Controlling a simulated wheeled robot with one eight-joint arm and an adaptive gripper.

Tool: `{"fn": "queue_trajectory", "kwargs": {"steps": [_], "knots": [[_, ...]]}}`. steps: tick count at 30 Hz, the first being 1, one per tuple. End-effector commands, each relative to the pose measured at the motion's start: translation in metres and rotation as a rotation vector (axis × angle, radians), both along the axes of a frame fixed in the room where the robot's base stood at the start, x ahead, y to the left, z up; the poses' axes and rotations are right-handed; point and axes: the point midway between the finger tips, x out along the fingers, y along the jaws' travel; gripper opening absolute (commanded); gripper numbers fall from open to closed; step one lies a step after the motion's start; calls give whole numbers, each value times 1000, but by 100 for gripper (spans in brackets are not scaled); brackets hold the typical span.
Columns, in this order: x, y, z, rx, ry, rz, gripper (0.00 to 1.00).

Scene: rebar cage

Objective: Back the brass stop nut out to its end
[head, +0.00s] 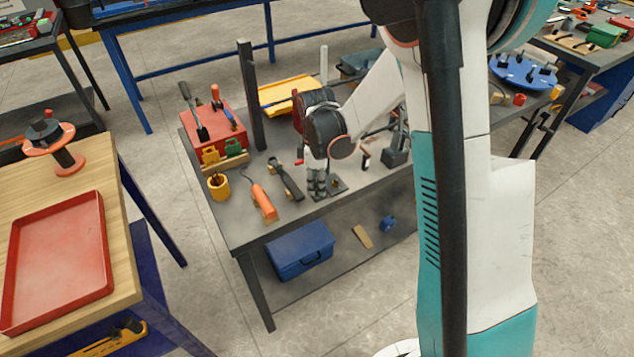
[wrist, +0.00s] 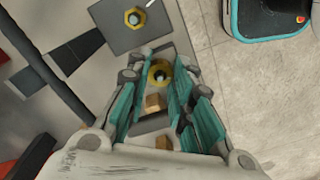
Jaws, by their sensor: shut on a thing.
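A brass-coloured ring nut (wrist: 159,74) with a dark centre shows between the fingertips of my gripper (wrist: 160,78) in the wrist view. The teal-padded fingers are on either side of it, shut on it. A second yellow nut (wrist: 134,17) sits around a grey stud on a dark square plate (wrist: 120,35), ahead of the fingers and apart from them. In the head view my gripper (head: 317,187) points down at the front of the grey workbench (head: 240,228), beside a small dark plate (head: 338,187). The nut is hidden there.
Left of my gripper lie a dark tool (head: 287,180) and an orange-handled tool (head: 264,201). A yellow cup (head: 218,187) and a red box (head: 213,123) stand further left. A dark block (head: 396,150) stands to the right.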

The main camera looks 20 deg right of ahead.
Motion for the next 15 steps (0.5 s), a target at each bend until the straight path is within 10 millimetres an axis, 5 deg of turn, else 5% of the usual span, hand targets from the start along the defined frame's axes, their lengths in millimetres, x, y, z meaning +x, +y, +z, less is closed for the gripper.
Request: {"fn": "queue_trajectory", "kwargs": {"steps": [15], "knots": [[1, 0, 0, 0, -2, 450, 0]]}}
